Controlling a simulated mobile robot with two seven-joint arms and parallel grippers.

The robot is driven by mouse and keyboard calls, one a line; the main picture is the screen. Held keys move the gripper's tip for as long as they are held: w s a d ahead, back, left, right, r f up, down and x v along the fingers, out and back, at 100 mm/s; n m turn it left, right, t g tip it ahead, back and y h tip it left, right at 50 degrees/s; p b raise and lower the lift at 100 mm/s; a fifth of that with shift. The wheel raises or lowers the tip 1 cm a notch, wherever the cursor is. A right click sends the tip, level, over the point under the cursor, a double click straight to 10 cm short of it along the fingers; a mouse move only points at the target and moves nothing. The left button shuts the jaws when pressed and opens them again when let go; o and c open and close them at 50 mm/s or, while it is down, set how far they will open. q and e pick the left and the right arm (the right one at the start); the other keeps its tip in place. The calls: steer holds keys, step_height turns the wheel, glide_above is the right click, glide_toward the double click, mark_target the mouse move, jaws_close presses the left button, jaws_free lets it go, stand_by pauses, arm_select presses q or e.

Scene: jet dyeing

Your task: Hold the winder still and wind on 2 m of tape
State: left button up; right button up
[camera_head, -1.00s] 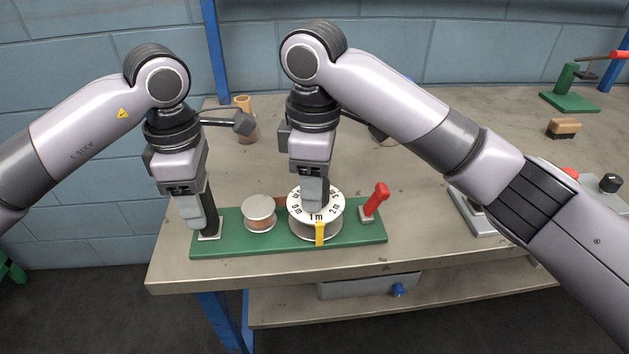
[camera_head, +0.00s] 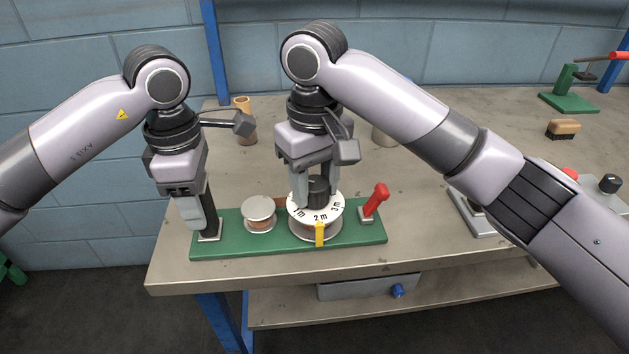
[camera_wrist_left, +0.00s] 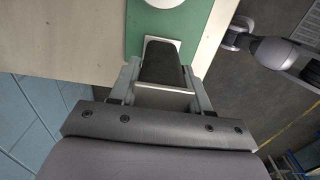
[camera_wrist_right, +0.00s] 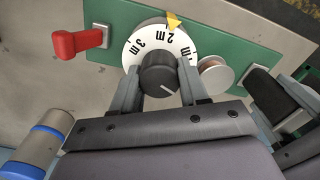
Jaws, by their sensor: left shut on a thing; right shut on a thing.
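The winder is a green base (camera_head: 350,238) on the bench, with a white dial (camera_head: 326,214) marked in metres on its take-up reel. The "2 m" mark stands at the yellow pointer (camera_head: 320,234); this also shows in the right wrist view (camera_wrist_right: 173,20). A supply spool (camera_head: 259,213) sits to the left. My left gripper (camera_head: 205,228) is shut on the black upright handle (camera_wrist_left: 162,62) at the base's left end. My right gripper (camera_head: 316,195) is shut on the dark knob (camera_wrist_right: 160,73) on top of the dial.
A red lever (camera_head: 377,198) stands on the base's right end. Behind are a brown cylinder (camera_head: 244,120) and a pale cup (camera_head: 385,136). A brush (camera_head: 563,129) and a green stand (camera_head: 569,100) are at the back right. The bench's front edge is close to the base.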

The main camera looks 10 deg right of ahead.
mark_target(314, 182)
steer(key=shift+a+m, duration=0.1)
steer(key=shift+m, duration=0.5)
steer(key=o, duration=1.1)
steer(key=shift+c, duration=0.2)
step_height(314, 182, up, 12)
